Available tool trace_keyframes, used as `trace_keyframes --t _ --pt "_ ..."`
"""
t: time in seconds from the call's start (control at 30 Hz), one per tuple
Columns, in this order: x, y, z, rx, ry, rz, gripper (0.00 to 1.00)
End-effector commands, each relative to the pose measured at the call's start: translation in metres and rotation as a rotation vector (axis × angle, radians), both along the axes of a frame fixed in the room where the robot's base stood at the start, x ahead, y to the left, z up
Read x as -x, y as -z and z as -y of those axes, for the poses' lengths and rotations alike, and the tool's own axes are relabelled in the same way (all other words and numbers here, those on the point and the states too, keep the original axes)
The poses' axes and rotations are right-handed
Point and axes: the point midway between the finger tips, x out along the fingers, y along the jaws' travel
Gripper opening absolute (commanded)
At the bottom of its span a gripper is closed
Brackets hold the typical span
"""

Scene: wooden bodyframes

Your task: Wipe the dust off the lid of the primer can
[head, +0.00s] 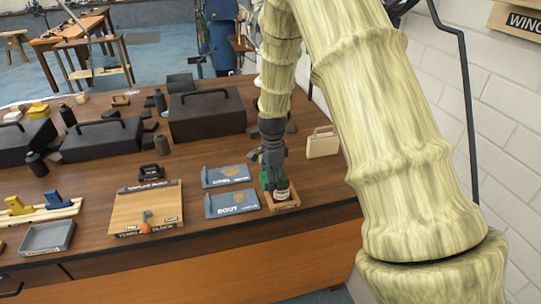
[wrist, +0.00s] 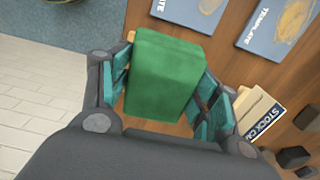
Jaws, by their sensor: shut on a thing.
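My gripper (head: 272,172) is at the right front of the table, pointing down. It is shut on a green block-like wiping pad (wrist: 165,75), which fills the space between the fingers in the wrist view. In the head view only part of the green pad (head: 264,180) shows.
Two blue-grey template plates (head: 231,203) lie just left of the gripper. A wooden block board (head: 146,212) is farther left. A pale stock card holder (head: 322,143) stands behind to the right. Black cases (head: 207,115) and dark bottles stand behind. The table's front edge is close.

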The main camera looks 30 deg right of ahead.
Motion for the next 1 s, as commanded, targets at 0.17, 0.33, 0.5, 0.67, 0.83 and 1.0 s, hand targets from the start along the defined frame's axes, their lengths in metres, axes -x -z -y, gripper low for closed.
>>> trace_keyframes --t 0.17,0.33,0.5,0.67,0.83,1.0 --pt "-0.001 -0.035 0.001 0.001 0.0 0.004 0.36" --pt "-0.001 -0.051 0.001 0.001 0.001 0.005 0.36" --pt "-0.001 -0.066 0.001 0.001 0.001 0.005 0.36" --pt "-0.001 -0.078 0.001 0.001 0.001 0.005 0.36" --pt "-0.001 -0.081 0.001 0.001 0.001 0.004 0.36" --pt "-0.001 -0.081 0.001 0.001 0.001 0.005 0.36"
